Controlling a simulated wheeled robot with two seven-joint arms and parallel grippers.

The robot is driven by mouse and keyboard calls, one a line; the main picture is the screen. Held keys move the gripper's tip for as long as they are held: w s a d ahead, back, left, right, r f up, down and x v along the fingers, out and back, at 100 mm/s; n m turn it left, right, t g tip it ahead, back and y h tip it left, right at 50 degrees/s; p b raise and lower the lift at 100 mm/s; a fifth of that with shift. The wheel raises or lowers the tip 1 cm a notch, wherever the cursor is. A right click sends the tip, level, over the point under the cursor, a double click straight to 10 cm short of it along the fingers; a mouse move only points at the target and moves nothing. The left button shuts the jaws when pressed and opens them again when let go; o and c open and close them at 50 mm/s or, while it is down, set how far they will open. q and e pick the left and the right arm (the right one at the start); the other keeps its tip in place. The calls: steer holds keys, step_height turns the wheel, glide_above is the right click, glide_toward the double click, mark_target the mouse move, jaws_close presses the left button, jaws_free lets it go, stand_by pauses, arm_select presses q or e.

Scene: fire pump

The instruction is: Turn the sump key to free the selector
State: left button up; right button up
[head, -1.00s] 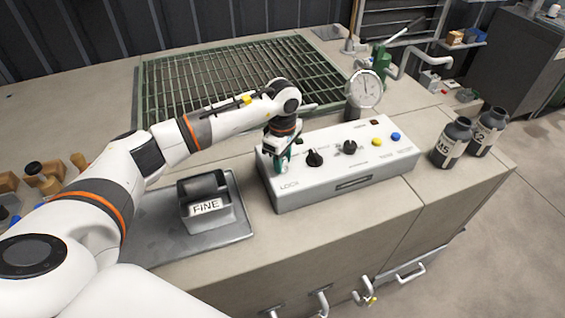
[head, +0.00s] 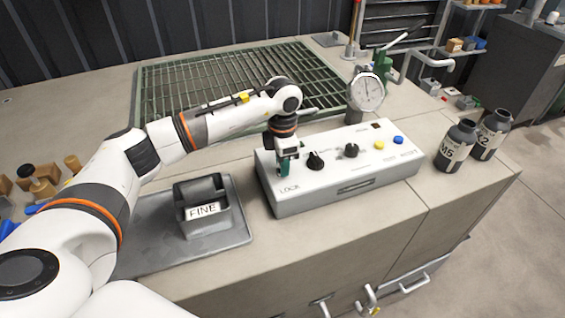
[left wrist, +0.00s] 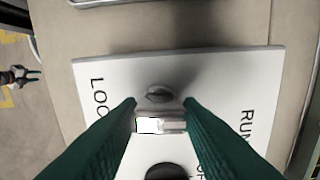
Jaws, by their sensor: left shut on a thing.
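The control box (head: 330,192) is a white panel with a sloped top on the bench. My left gripper (head: 285,168) reaches down at the LOCK end of this box. In the left wrist view its two green fingers (left wrist: 160,120) are shut on the sump key (left wrist: 158,124), a small pale metal piece between the LOCK and RUN lettering. The key is hidden by the fingers in the head view. The black selector knob (head: 315,160) stands just right of the gripper. A small gripper, seemingly my right one (left wrist: 24,76), shows at the left wrist view's left edge, too small to judge.
A second black knob (head: 350,150), yellow button (head: 379,145) and blue button (head: 398,140) are farther right. A gauge (head: 367,92) stands behind. The FINE block (head: 205,205) sits left, two dark bottles (head: 456,145) right, a green grate (head: 225,85) behind.

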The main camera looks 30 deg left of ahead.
arm_select(q)
steer(key=shift+n, duration=0.5)
steer(key=o, duration=1)
step_height(320, 180, up, 12)
steer(key=shift+b, duration=1.1)
